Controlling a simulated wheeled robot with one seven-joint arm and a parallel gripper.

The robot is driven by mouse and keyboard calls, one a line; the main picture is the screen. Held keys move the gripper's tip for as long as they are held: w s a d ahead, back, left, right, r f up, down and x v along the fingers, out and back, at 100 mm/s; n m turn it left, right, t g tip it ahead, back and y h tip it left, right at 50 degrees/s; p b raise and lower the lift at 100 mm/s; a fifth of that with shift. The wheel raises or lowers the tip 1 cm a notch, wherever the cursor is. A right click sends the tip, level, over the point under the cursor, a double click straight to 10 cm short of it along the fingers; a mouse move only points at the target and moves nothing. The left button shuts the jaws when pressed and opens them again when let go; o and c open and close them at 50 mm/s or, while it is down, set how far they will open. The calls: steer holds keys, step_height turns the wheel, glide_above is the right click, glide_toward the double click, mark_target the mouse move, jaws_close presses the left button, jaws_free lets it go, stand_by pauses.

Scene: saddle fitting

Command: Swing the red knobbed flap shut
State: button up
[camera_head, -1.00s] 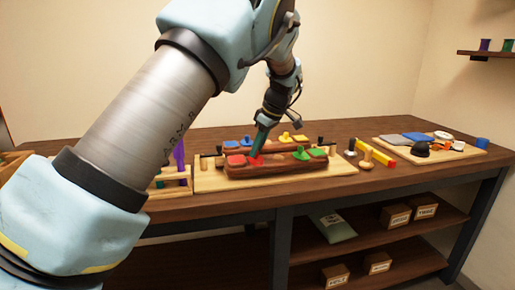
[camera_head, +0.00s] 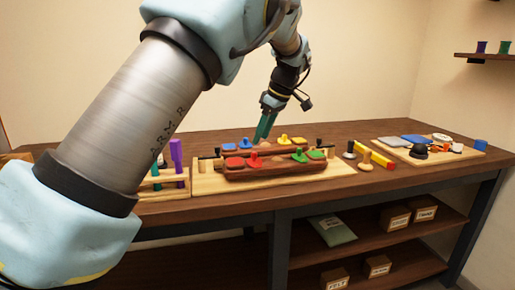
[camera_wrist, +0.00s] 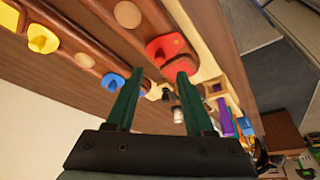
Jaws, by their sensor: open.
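The red knobbed flap (camera_head: 254,160) lies at the left part of the front brown wooden block (camera_head: 275,174), beside a red pad. In the wrist view the red flap (camera_wrist: 165,47) shows with its knob, on the wood near a bare round disc. I cannot tell whether it is fully shut. My gripper (camera_head: 262,139) is open and empty, with green fingers. It is above and behind the red flap, apart from it. In the wrist view the two fingertips of my gripper (camera_wrist: 158,74) are spread, just below the red flap in the picture.
Green (camera_head: 316,154), blue (camera_head: 246,143) and yellow (camera_head: 284,139) knobbed pieces sit on the blocks. A rack with purple pieces (camera_head: 177,156) stands left. A yellow bar (camera_head: 376,154) and a cluttered board lie right. The front table edge is clear.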

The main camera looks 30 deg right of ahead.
steer(key=shift+v, duration=2.3)
steer(key=shift+s, duration=0.1)
